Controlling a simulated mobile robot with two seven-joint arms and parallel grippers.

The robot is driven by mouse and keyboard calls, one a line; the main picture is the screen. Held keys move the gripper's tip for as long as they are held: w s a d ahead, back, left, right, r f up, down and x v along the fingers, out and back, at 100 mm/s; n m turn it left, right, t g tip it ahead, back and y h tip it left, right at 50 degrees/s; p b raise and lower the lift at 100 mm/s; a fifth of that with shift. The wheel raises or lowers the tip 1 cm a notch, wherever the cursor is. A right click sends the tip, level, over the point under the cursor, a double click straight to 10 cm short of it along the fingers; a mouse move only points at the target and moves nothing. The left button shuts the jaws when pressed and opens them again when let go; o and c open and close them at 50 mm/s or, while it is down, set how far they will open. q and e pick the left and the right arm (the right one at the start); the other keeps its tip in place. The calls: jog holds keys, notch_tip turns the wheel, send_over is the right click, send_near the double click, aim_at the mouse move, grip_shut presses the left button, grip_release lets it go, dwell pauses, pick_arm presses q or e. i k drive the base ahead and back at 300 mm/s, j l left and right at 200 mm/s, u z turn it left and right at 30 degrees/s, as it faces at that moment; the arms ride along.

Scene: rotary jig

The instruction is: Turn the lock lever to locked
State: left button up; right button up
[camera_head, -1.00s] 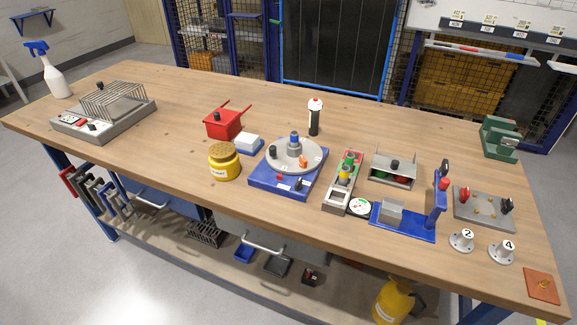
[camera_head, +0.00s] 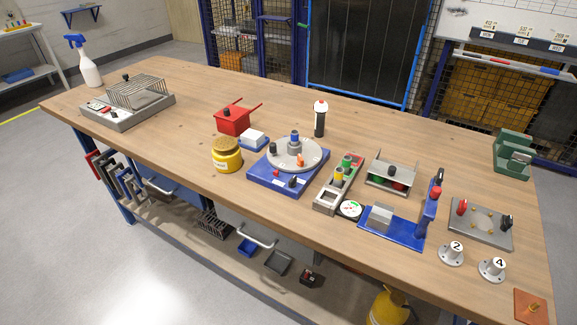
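The rotary jig has a blue base (camera_head: 262,181) and stands near the middle of the workbench. A round grey turntable (camera_head: 312,160) sits on top, with a grey and blue hub (camera_head: 294,142) at its centre. A black knob (camera_head: 273,148) and an orange part (camera_head: 300,160) stand on the turntable. At the front of the base are a small red part (camera_head: 277,173) and a small black lever-like part (camera_head: 292,181). I cannot tell for sure which part is the lock lever, nor its setting. Neither of my grippers is in view.
A black-and-white cylinder (camera_head: 320,120) stands behind.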

aim_at(292, 182)
jog(key=i+j, duration=0.1)
jog(key=j, duration=1.05)
jog(key=i+j, duration=0.15)
jog(key=j, duration=0.45)
